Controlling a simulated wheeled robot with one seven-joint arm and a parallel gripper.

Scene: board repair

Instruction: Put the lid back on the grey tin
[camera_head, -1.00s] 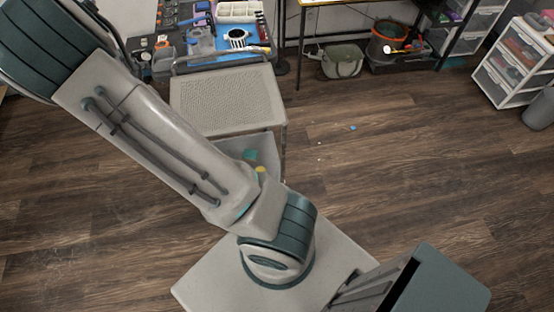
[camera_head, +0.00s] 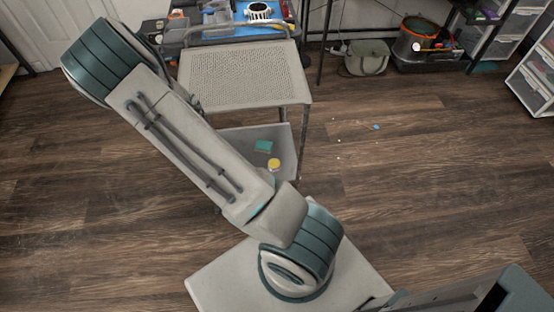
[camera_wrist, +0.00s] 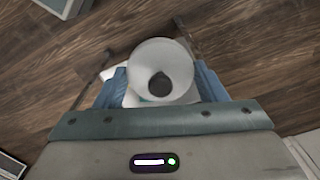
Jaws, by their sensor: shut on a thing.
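The knob faces the camera. What lies under the lid is mostly hidden; only a pale patch shows at its lower edge. I cannot make out the grey tin in either view. My gripper does not show in the head view, where my arm runs from lower middle to upper left.
A grey cart (camera_head: 245,75) has an empty-looking top. A green item (camera_head: 263,146) and a yellow-topped item (camera_head: 274,164) are on its lower shelf. Behind is a bench with a blue mat (camera_head: 225,32). A bag (camera_head: 366,58) lies at the back. Wooden floor (camera_head: 430,170) is mostly clear at right.

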